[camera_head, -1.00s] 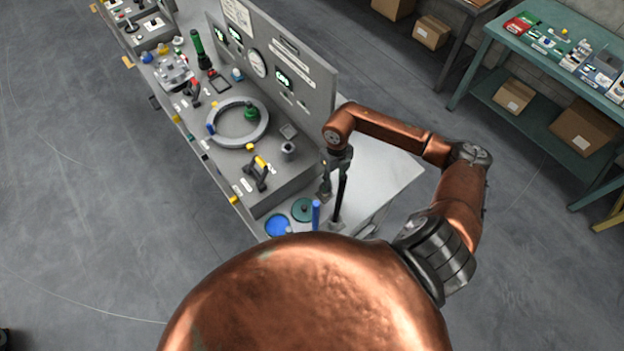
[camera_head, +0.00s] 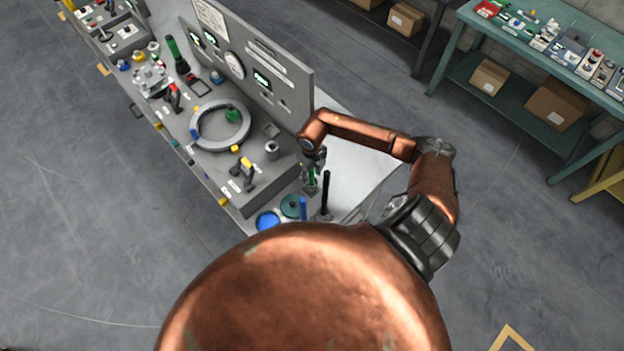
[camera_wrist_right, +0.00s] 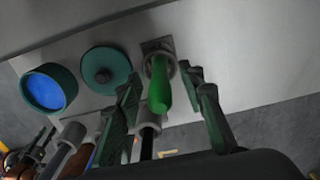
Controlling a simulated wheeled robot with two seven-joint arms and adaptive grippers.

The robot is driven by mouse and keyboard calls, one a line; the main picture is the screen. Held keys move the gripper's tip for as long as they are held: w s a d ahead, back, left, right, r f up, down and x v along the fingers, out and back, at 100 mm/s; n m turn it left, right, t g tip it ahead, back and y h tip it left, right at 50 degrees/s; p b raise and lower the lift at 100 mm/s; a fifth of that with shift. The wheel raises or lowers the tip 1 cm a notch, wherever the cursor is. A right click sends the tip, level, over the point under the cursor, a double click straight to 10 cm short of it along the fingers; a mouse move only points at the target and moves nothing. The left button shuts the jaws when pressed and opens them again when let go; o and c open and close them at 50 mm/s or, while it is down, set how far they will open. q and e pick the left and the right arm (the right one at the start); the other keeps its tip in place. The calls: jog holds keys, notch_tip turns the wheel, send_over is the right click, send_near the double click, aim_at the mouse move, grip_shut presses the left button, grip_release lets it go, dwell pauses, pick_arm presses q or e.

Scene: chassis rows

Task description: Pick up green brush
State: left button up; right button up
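The green brush (camera_wrist_right: 160,85) has a green handle and stands in a grey holder on a square base in the right wrist view. Its handle shows as a small green strip in the head view (camera_head: 311,178). My right gripper (camera_wrist_right: 160,76) is open, with one finger on each side of the green handle and visible gaps between. In the head view my right gripper (camera_head: 313,178) points down over the bench corner. The brush's lower end is hidden in its holder. My left gripper is not in view.
A black-handled tool (camera_head: 325,190) and a blue-handled one (camera_head: 303,208) stand close to the gripper. A blue-topped round dish (camera_head: 267,221) and a green round lid (camera_head: 292,206) lie beside them. A grey panel (camera_head: 270,75) rises behind the bench.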

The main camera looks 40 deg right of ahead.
jog(key=shift+c, duration=0.6)
grip_shut()
jog(key=shift+r, duration=0.1)
